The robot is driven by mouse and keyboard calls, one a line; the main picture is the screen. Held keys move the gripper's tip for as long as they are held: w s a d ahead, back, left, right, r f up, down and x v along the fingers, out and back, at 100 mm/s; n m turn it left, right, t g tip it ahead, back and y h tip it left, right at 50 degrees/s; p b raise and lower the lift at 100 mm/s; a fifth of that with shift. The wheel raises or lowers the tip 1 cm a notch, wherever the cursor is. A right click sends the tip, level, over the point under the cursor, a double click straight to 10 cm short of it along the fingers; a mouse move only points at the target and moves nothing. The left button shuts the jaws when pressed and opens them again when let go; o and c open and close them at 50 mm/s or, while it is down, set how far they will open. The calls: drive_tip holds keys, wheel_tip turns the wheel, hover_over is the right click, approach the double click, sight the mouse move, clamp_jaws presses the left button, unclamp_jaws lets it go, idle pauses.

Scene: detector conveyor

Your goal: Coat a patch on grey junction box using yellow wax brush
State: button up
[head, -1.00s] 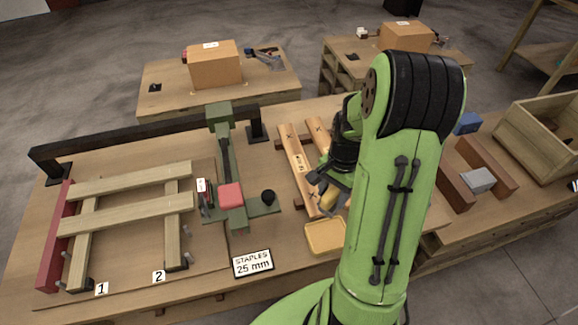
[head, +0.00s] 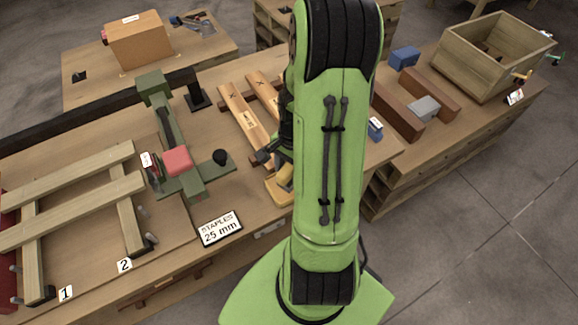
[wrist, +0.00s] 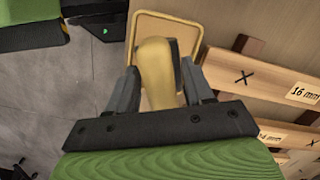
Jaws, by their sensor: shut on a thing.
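My gripper (wrist: 160,90) is shut on the yellow wax brush (wrist: 155,68), whose thick yellow handle stands between the two dark fingers. The brush's far end points towards a shallow yellow-rimmed tray (wrist: 165,15); I cannot tell whether it touches the tray. In the head view a bit of the brush (head: 286,175) shows beside my green arm, over the tray (head: 273,190), and most of the gripper is hidden. The grey junction box (head: 424,108) sits between two brown rails on the right-hand bench, well apart from my gripper.
Wooden boards marked with an X (head: 245,115) lie beside the tray. A green stapling fixture with a red pad (head: 177,160) and a wooden frame (head: 75,185) are on the left. A blue block (head: 404,58) and a wooden crate (head: 485,60) stand behind the rails.

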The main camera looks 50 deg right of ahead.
drive_tip(key=shift+f+b, duration=0.45)
drive_tip(key=shift+f, duration=0.05)
idle(1.7)
wheel_tip(320, 180, up, 7)
drive_tip(key=p, duration=0.6)
drive_tip(key=shift+r, duration=0.15)
drive_tip(key=shift+d+f, duration=0.1)
drive_tip(key=shift+f, duration=0.1)
